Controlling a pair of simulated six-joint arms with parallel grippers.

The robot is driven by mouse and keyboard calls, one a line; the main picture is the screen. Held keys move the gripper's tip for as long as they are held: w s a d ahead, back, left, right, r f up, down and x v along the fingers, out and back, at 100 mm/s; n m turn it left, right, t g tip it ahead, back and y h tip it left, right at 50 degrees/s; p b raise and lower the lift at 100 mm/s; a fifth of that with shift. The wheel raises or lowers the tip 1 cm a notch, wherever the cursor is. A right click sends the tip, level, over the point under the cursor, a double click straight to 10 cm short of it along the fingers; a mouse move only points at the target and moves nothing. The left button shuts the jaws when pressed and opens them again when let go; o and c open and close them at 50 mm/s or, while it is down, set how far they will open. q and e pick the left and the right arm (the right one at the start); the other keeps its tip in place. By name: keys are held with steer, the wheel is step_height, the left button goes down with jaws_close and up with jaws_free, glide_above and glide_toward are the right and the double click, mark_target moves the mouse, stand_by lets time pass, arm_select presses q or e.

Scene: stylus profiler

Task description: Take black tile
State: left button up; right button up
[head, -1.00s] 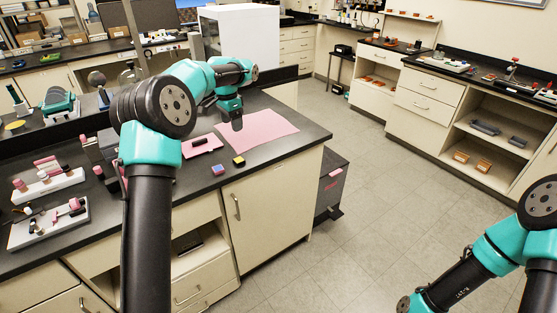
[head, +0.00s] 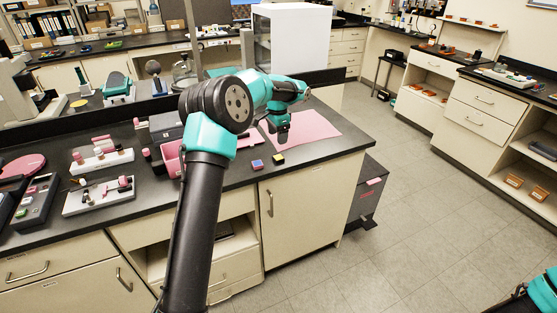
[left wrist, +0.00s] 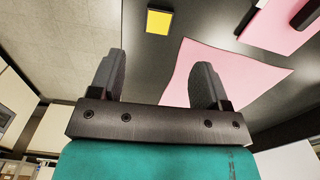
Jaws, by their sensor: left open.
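My left gripper (head: 283,141) is open and empty above the near edge of the pink mat (head: 318,127). In the left wrist view, its two dark fingers (left wrist: 158,78) stand wide apart with nothing between them. A dark bar (left wrist: 307,13) lies on a smaller pink piece at the upper right there; it may be the black tile. A yellow-topped tile with dark sides (head: 278,159) sits on the black counter in front of the gripper. It also shows in the left wrist view (left wrist: 158,21), beyond the fingertips. My right gripper is out of view.
A blue-topped tile with pink sides (head: 257,165) sits left of the yellow one, near the counter's front edge. White trays with small parts (head: 98,196) stand at the left. A white cabinet (head: 290,38) stands behind. The far right of the mat is clear.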

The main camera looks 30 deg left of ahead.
arm_select(q)
glide_above(278, 157)
step_height(278, 157, down, 5)
steer(key=shift+s+r, duration=0.1)
steer(key=shift+d+f, duration=0.1)
steer(key=shift+f, duration=2.6)
steer(key=c, duration=1)
